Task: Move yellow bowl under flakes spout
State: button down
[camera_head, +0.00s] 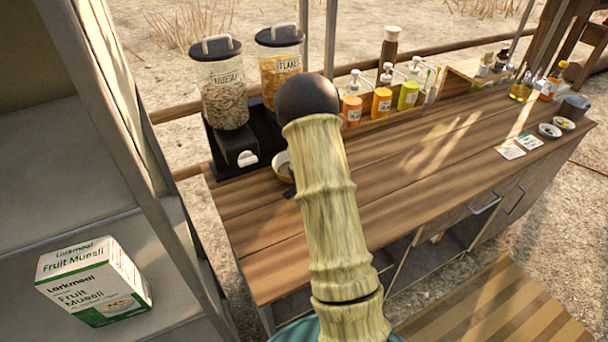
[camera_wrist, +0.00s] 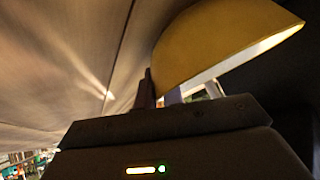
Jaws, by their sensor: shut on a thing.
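The yellow bowl (camera_wrist: 225,42) fills the upper right of the wrist view, with a pale strip along its lower edge. My gripper (camera_wrist: 160,90) is shut on the bowl's edge. In the head view, part of a bowl (camera_head: 281,166) shows beside my arm, low in front of the dispensers; my arm hides the rest and my gripper. The flakes dispenser (camera_head: 280,72) is a clear jar with a dark lid, labelled FLAKES. Its spout is hidden behind my arm. Whether the bowl touches the counter, I cannot tell.
The muesli dispenser (camera_head: 222,92) stands left of the flakes, its pale spout handle (camera_head: 247,159) showing. Pump bottles (camera_head: 382,98) line the back of the wooden counter (camera_head: 430,150). The counter right of my arm is mostly clear. A muesli box (camera_head: 95,283) sits on a left shelf.

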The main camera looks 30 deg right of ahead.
jog(key=shift+d, duration=0.6)
jog(key=c, duration=1.5)
grip_release()
jog(key=shift+o, duration=0.2)
jog(key=shift+r, duration=0.1)
jog(key=v, duration=1.7)
jog(key=shift+b, duration=0.4)
jog(key=shift+s+a, duration=0.15)
